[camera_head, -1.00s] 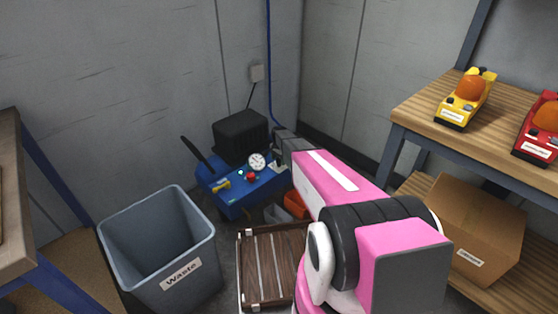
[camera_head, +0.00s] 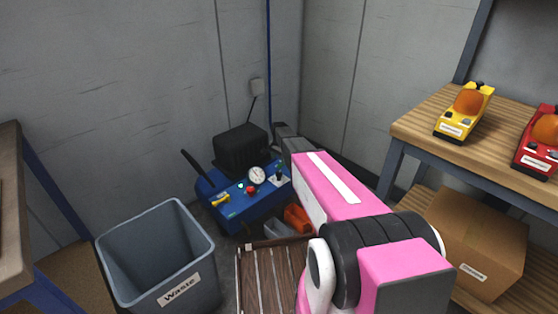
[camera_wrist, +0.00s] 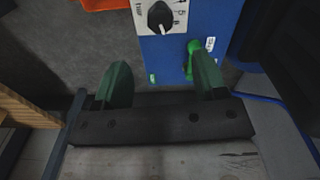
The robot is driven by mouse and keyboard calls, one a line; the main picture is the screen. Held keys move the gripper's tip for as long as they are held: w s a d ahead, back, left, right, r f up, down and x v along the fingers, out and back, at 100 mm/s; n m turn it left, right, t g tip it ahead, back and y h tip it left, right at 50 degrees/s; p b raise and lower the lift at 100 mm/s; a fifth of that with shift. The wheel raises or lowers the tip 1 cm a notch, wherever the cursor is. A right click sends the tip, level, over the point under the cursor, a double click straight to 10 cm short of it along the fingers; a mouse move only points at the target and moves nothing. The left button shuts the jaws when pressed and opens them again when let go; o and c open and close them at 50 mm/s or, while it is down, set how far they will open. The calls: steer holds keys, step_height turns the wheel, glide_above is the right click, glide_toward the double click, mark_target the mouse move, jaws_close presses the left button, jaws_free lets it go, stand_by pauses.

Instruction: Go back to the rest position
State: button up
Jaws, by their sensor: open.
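My gripper (camera_wrist: 160,85) shows in the wrist view with its two green fingers wide apart and nothing between them. Behind the fingers in that view are a blue panel with a black knob (camera_wrist: 160,16) and a green part next to the right finger. In the head view my pink arm reaches forward at the centre right, and its gripper end is hidden. The blue machine (camera_head: 240,203) with a white gauge, a red button and a yellow handle stands on the floor at the wall.
A grey waste bin (camera_head: 160,262) stands at the lower left. A wooden crate (camera_head: 255,285) sits beside my arm. A bench (camera_head: 455,160) at right carries a yellow device (camera_head: 463,112) and a red device (camera_head: 540,140). A cardboard box (camera_head: 475,245) is below it. An orange item (camera_head: 298,217) lies near the machine.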

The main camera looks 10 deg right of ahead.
steer(key=s+r+n, duration=0.3)
steer(key=s+r, duration=0.1)
steer(key=s, duration=0.8)
steer(key=s+r+n, duration=0.3)
steer(key=s+r, duration=0.1)
steer(key=s, duration=0.8)
steer(key=s+r+n, duration=0.4)
steer(key=s+r, duration=0.1)
steer(key=s, duration=0.7)
steer(key=shift+s, duration=0.2)
